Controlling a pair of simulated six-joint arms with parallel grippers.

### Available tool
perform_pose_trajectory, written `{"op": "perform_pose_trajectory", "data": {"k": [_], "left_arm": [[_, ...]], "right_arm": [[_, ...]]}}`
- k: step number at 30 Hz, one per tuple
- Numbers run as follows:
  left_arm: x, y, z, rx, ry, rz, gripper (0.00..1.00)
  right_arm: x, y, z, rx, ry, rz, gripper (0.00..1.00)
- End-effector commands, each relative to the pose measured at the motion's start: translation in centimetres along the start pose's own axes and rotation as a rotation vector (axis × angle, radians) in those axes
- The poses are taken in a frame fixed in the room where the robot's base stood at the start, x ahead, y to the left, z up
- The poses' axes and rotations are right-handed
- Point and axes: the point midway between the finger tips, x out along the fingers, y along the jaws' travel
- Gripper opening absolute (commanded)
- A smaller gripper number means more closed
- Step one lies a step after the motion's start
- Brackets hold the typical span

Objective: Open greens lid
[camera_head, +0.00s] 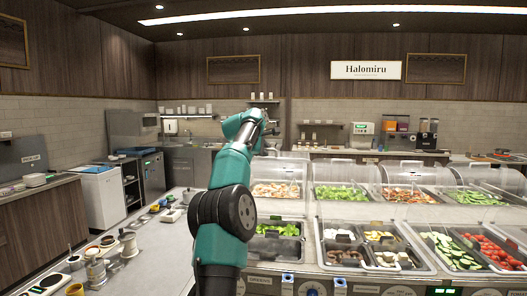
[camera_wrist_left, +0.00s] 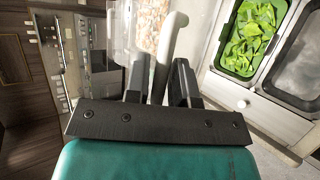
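Leafy greens (camera_head: 280,229) lie in the front-left well, uncovered, with an empty dark pan (camera_head: 288,248) nearer me. The left wrist view shows these greens (camera_wrist_left: 250,38) in a green pan. My left gripper (camera_head: 270,128) is raised high above the back-left well, partly hidden by its own arm. In the left wrist view, its dark fingers (camera_wrist_left: 158,80) stand apart on either side of a pale bar-shaped handle (camera_wrist_left: 174,32). Firm contact is not clear, nor which lid the handle belongs to. My right gripper is not in view.
Clear curved lids (camera_head: 342,170) line the back row, over shrimp-like food (camera_head: 275,190) and other greens (camera_head: 341,194). Uncovered front wells hold mushrooms, cucumber (camera_head: 447,250) and tomatoes (camera_head: 491,250). Jars (camera_head: 128,243) stand on the left counter.

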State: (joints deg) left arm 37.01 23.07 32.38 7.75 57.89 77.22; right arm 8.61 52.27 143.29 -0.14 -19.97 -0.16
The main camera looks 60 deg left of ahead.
Motion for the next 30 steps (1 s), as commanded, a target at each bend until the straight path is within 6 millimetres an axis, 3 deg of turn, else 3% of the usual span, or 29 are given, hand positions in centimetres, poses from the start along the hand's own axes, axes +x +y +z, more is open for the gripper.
{"op": "perform_pose_trajectory", "data": {"k": [11,30], "left_arm": [[-2.9,0.0,0.0,-0.001,0.001,0.001,0.23],[-14.7,0.1,0.1,0.001,0.000,0.002,0.23]], "right_arm": [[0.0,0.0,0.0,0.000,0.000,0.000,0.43],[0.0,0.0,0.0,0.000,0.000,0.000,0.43]]}}
